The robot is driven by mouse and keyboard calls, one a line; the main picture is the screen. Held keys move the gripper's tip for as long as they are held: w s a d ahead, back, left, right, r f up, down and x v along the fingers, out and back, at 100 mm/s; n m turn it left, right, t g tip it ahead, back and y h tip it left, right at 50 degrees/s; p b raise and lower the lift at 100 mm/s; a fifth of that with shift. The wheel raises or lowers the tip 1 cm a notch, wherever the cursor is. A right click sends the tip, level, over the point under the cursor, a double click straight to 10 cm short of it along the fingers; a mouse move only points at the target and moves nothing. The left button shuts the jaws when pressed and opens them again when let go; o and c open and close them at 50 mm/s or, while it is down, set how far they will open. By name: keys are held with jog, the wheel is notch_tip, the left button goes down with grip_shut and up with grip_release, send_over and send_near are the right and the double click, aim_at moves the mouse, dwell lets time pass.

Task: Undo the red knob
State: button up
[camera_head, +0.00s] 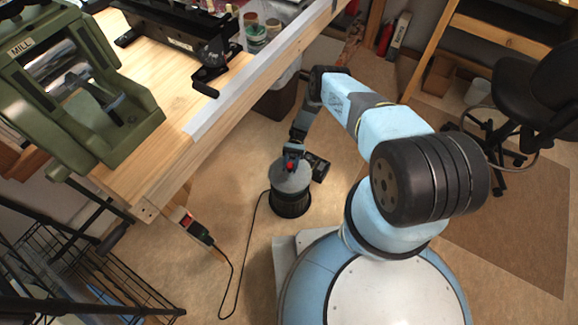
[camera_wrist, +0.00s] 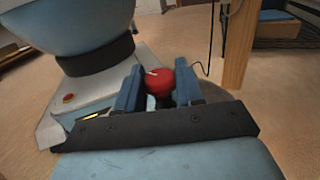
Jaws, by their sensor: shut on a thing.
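The red knob (camera_head: 290,166) sits on top of a grey round machine (camera_head: 291,182) with a black base, which stands on the floor beside the workbench. My gripper (camera_head: 292,157) reaches down onto the knob from above. In the wrist view the red knob (camera_wrist: 161,82) shows as a rounded red piece with a small pale mark. The two blue fingers of my gripper (camera_wrist: 159,88) stand on either side of it, shut on it. The knob's lower part is hidden behind the gripper.
A wooden workbench (camera_head: 188,150) with a green mill (camera_head: 85,95) stands to the left. A black cable (camera_head: 246,235) runs from the machine across the floor to a socket strip (camera_head: 196,231) at the bench. A black chair (camera_head: 535,95) stands right, with open floor before it.

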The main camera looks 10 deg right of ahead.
jog(key=shift+n+h, duration=0.3)
jog(key=shift+h, duration=0.1)
jog(key=o, duration=1)
jog(key=shift+o, duration=0.2)
jog(key=shift+w, duration=0.1)
